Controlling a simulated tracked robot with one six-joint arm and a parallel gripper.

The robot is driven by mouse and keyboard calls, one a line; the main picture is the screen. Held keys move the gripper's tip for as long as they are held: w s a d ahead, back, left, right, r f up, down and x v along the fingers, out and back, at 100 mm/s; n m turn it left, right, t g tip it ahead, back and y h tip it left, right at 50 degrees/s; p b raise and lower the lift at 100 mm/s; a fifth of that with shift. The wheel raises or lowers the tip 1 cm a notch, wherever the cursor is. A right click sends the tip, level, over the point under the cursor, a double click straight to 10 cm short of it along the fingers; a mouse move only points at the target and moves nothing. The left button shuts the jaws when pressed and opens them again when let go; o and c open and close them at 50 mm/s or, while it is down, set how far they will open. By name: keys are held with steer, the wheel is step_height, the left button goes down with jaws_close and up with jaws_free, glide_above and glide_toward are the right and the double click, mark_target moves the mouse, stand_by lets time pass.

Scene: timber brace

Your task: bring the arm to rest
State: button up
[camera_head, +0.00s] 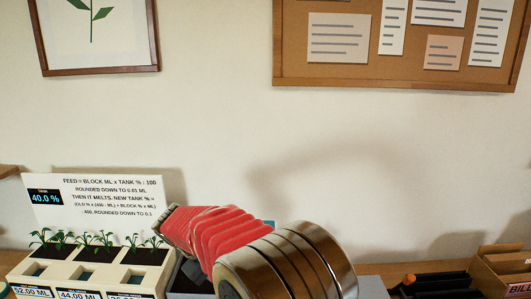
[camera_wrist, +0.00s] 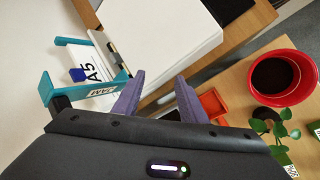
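My gripper (camera_wrist: 161,76) shows in the wrist view with its two purple fingers apart. It is open and nothing is seen between the fingers. In the head view my arm, with a red ribbed sleeve (camera_head: 215,235) and metal rings, reaches up from the bottom centre. My fingers cannot be made out in that view.
In the head view a seedling planter (camera_head: 131,258) with a white sign (camera_head: 105,205) stands left of my arm; a brown box (camera_head: 502,270) is at right. In the wrist view a teal bracket (camera_wrist: 103,92) is left of my fingers, a red pot (camera_wrist: 307,72) right.

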steer(key=s+d+r+m+t+y, duration=0.1)
steer(key=s+d+r+m, duration=0.3)
steer(key=s+d, duration=0.8)
steer(key=s+d+r+m+t+y, duration=0.2)
steer(key=s+d+r+m+y, duration=0.2)
steer(key=s+d+r, duration=0.3)
steer(key=s+d, duration=0.5)
steer(key=s, duration=0.2)
steer(key=shift+s+d, duration=0.35)
steer(key=shift+r, duration=0.1)
steer(key=shift+c, duration=0.3)
